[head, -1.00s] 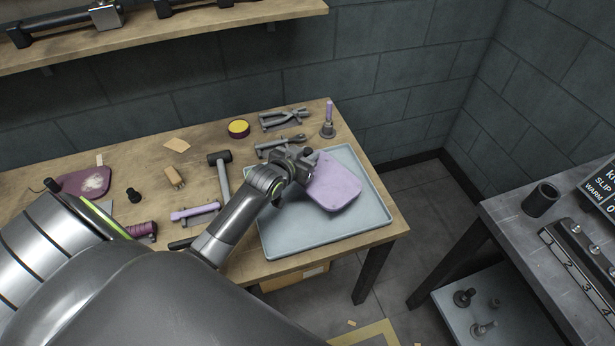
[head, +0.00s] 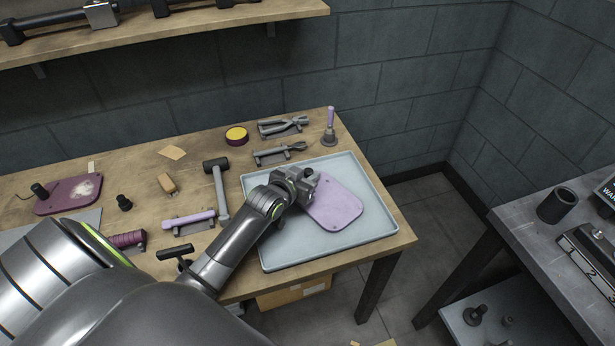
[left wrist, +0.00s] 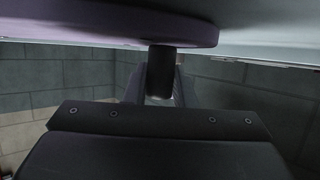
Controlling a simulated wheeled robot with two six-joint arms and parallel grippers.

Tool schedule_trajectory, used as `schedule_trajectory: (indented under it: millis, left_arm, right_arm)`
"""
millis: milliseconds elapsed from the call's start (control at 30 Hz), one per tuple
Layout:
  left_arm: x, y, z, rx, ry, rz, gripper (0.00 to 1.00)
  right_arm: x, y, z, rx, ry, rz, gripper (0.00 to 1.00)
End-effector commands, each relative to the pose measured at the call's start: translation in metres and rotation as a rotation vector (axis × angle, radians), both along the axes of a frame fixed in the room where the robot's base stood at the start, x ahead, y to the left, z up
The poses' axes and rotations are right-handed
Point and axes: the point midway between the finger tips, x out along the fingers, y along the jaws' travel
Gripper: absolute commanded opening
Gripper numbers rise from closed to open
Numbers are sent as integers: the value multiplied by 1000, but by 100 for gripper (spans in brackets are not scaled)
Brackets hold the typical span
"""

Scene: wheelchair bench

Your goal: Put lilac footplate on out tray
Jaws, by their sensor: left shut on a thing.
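The lilac footplate (head: 338,207) is a flat plate with rounded corners, over the middle of the pale grey-blue tray (head: 375,228) on the wooden bench. It looks nearly level, on or just above the tray floor; I cannot tell whether it touches. My left gripper (head: 303,186) is shut on its left edge, and the wrist hides part of it. In the left wrist view the footplate (left wrist: 110,24) is a purple slab across the top, with a dark stem beneath it. My right gripper is not in view.
A maroon plate (head: 70,194) lies far left. A grey table (head: 525,215) stands right, across a floor gap.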

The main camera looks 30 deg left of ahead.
Motion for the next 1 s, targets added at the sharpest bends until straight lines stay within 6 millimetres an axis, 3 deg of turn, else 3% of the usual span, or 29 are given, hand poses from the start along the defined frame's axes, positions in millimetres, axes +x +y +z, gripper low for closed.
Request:
schedule_trajectory:
  millis: [133,167,300,667,867,1000]
  left_arm:
    - [0,0,-3,-1,-3,-1,0]
    - [0,0,-3,0,-1,0,27]
    - [0,0,-3,0,-1,0,45]
    - [-1,0,2,0,0,0,45]
    - [-24,0,10,0,0,0,45]
    - [-49,0,20,1,1,0,45]
  right_arm:
    - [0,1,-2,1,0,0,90]
    - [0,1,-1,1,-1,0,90]
    - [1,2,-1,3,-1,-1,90]
    - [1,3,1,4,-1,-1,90]
    - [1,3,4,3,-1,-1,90]
    - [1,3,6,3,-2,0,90]
